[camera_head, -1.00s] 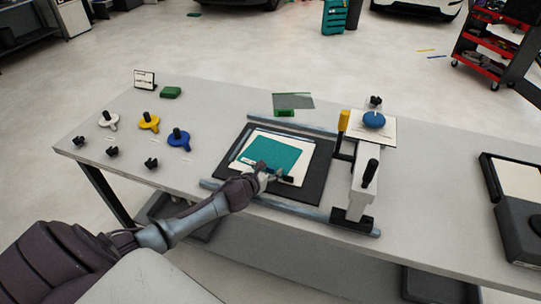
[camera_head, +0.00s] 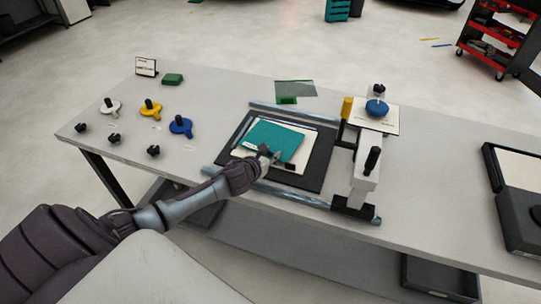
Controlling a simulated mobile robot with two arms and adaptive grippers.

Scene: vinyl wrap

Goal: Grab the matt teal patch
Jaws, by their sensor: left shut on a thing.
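The matt teal patch (camera_head: 276,138) lies over a white sheet (camera_head: 307,152) on the black mat (camera_head: 318,170) in the head view. Its far edge is now turned at an angle to the sheet. My left gripper (camera_head: 272,157) is at the patch's near edge, shut on it. The fingertips are small and partly hidden by the wrist. My right gripper is out of view.
Rails (camera_head: 295,114) run along the mat's far and near sides. A white press-like unit with a black handle (camera_head: 371,160) stands right of the mat. Blue (camera_head: 181,126), yellow and white knobbed tools sit at the left. A dark green sheet (camera_head: 296,88) lies behind.

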